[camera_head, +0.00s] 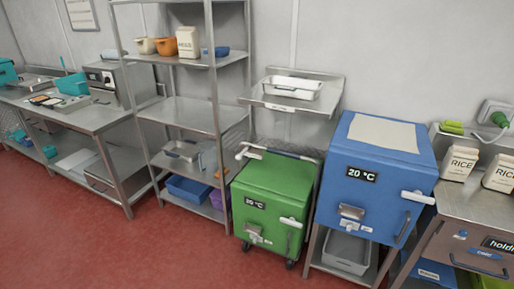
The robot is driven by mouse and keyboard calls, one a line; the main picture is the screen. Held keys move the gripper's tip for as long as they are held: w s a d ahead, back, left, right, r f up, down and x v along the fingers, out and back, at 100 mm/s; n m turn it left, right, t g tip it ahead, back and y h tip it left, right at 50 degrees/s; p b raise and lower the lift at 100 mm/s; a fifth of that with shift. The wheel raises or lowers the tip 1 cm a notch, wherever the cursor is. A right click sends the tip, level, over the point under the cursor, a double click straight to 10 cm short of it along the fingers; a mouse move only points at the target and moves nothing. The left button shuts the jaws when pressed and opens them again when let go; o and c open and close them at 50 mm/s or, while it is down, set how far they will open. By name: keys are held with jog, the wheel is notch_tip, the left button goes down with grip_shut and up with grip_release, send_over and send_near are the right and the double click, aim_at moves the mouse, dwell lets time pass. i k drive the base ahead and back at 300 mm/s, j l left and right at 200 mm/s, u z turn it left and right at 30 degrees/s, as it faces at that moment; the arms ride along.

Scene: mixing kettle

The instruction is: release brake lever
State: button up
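The green box (274,190) stands on dark casters on the red floor, right of centre, with a "20 °C" label on its front. A grey metal fitting (253,233) and a white handle (291,222) are on its front. A white-ended push bar (282,152) runs along its back top edge. Dark casters (290,264) show under it, small and in shadow. I cannot make out for certain which part is the brake lever. My gripper is not in view.
A blue box (372,198) labelled "20 °C" stands on a metal stand close to the green box's right. A metal shelf rack (188,113) stands to its left. A workbench (85,115) is farther left. The red floor (130,250) in front is clear.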

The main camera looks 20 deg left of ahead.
aim_at(247, 147)
jog(key=i+j, duration=0.85)
jog(key=i+j+u, duration=0.15)
jog(key=i+j, duration=0.75)
jog(key=i, duration=0.05)
